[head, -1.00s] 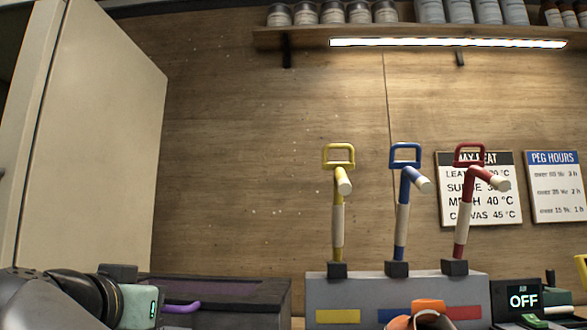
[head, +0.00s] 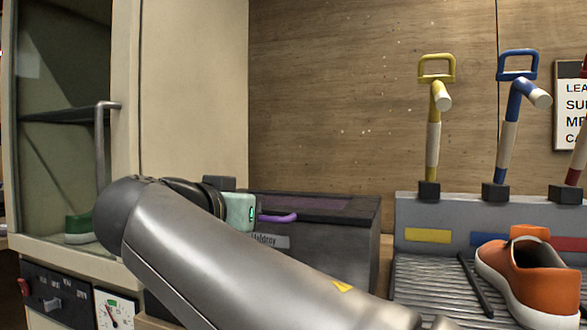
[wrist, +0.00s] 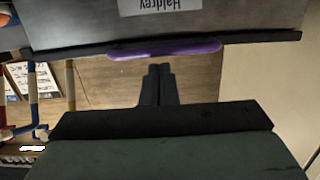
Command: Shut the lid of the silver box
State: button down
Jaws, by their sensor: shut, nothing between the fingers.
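The silver box, a dark grey metal box (head: 340,250) with a pale name label, stands left of the middle in the head view. Its lid (head: 345,206) has a purple panel and lies roughly level on top; I cannot tell whether a thin gap remains. A purple handle (head: 278,217) sticks out at the lid's front edge. The wrist view is upside down and shows the box front (wrist: 80,22) and the handle (wrist: 165,48). My gripper (wrist: 160,68) is shut and empty, its tips close to the handle; contact is unclear. In the head view my arm partly hides the box.
A cream cabinet (head: 195,100) with a glass door and bar handle stands left of the box. A grey rack (head: 408,212) with coloured levers stands right, with an orange sneaker (head: 535,275) and a dark rod (head: 476,285) on its ribbed surface. A wooden wall is behind.

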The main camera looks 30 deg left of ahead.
jog(key=s+d+f, duration=0.1)
jog(key=s+f, duration=0.1)
jog(key=s, duration=0.7)
jog(key=w+d+f+n+g+h+p, duration=0.1)
jog(key=w+d+g+h+p, duration=0.2)
jog(key=d+p, duration=0.5)
jog(key=w+d+f+g+h+p, duration=0.1)
jog(key=w+d+f+g+p, duration=0.2)
jog(key=d+p, duration=0.5)
jog(key=w+d+n+g+h+p, duration=0.1)
jog(key=w+d+g+h+p, duration=0.3)
jog(key=d, duration=0.7)
jog(key=s+d+f+m+g+y+p, duration=0.25)
jog(key=s+d+g+y+p, duration=0.35)
jog(key=s+d+p, duration=0.8)
jog(key=d+r+p, duration=0.1)
jog(key=r+p, duration=0.8)
jog(key=r, duration=0.1)
jog(key=d+r+t+p, duration=0.1)
jog(key=d+r+p, duration=0.1)
jog(key=r+p, duration=0.8)
jog(key=shift+w+d+r+m, duration=0.2)
jog(key=shift+w+d+m, duration=0.1)
jog(key=shift+w+m, duration=0.1)
